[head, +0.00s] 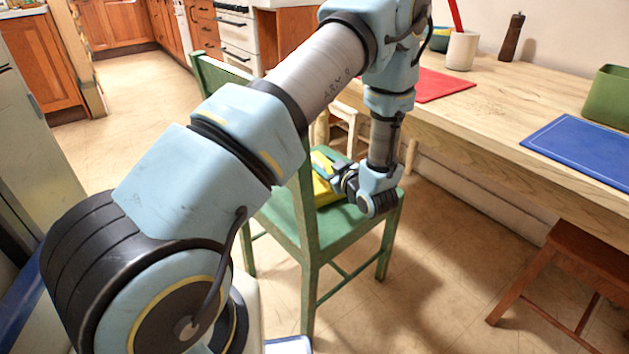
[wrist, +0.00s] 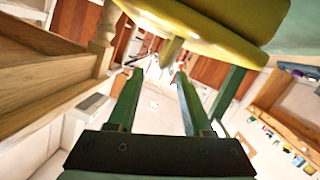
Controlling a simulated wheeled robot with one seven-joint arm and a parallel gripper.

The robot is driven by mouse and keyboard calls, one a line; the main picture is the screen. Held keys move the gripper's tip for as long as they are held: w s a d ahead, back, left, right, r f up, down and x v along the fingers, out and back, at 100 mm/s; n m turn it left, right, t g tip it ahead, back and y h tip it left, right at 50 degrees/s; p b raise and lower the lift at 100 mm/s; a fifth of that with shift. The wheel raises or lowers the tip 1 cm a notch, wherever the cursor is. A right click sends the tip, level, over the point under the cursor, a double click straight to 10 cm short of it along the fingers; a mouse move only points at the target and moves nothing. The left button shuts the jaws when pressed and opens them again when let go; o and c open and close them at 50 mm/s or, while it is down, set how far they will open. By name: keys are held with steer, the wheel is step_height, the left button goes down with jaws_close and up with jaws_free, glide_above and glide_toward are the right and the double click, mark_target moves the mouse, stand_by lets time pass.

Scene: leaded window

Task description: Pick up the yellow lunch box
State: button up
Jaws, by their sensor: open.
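The yellow lunch box (head: 324,192) sits on the seat of the green chair (head: 290,212) in the head view, partly hidden behind the chair's back post and my gripper. In the wrist view the yellow lunch box (wrist: 215,22) fills the top edge, and a small yellow part juts from it just beyond the fingertips. My gripper (head: 328,168) is at the box, low over the seat, pointing left. In the wrist view my gripper (wrist: 160,74) has its two fingers apart with nothing held between them. Whether a finger touches the box I cannot tell.
The wooden table (head: 490,112) runs along the right, with a red mat (head: 440,84), a blue mat (head: 585,150), a white cup (head: 462,50) and a green bin (head: 607,97). A brown stool (head: 580,255) stands at lower right. Open floor (head: 135,105) lies left of the chair.

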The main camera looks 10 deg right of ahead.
mark_target(318, 161)
steer(key=shift+x, duration=2.9)
steer(key=shift+a+f, duration=0.1)
steer(key=shift+f, duration=0.05)
jaws_close()
